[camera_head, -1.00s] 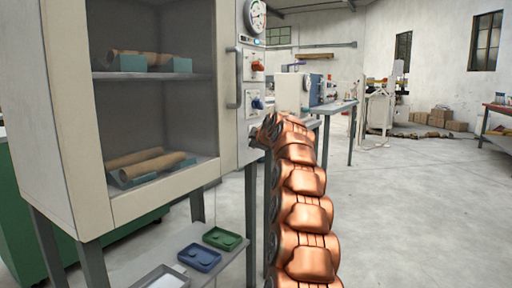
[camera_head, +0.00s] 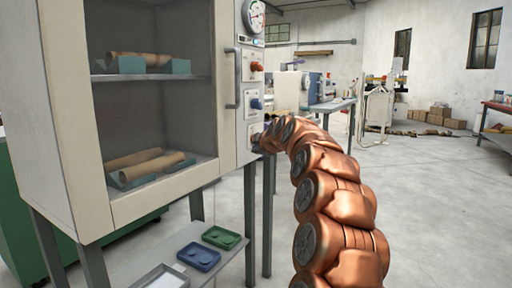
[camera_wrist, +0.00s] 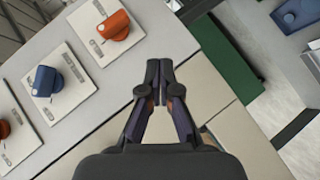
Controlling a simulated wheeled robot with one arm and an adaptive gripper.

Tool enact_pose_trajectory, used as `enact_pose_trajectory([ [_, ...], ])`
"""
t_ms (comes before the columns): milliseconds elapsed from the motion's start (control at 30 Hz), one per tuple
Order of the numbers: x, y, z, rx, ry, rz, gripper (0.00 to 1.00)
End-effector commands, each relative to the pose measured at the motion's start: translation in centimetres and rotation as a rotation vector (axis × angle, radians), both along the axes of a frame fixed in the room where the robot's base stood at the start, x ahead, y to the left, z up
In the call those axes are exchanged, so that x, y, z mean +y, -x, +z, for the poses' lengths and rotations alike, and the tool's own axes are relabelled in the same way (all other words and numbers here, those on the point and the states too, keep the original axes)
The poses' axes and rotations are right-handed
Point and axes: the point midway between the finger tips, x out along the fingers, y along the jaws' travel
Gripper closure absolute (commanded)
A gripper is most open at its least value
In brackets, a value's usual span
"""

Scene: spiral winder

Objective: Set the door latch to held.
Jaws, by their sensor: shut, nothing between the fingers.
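The control panel on the cabinet's right face carries an orange knob (camera_head: 257,67) and a blue knob (camera_head: 256,104), each on a white plate. The wrist view also shows the orange knob (camera_wrist: 115,25), the blue knob (camera_wrist: 46,81) and a red-orange knob (camera_wrist: 4,129) cut by the left edge. The plates' labels are too small to read, so I cannot tell which one is the door latch. My gripper (camera_wrist: 163,68) is shut and empty, apart from all the knobs. In the head view it is hidden behind my arm by the panel's lower part.
The cabinet (camera_head: 62,110) has a glazed front, a vertical handle (camera_head: 233,78) and cardboard tubes on shelves inside. A gauge (camera_head: 254,15) sits above the knobs. A green tray (camera_head: 222,237) and a blue tray (camera_head: 199,257) lie on the lower shelf. Floor to the right is clear.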

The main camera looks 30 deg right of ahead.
Motion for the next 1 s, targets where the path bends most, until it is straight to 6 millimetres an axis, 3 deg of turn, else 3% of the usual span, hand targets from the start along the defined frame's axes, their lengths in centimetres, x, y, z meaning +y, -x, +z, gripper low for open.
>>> enact_pose_trajectory([
  [400, 0.9, 2.5, 0.0, 0.0, -0.002, 0.001, 1.0],
  [1000, 0.9, 2.7, 0.0, -0.001, -0.001, 0.0, 1.0],
])
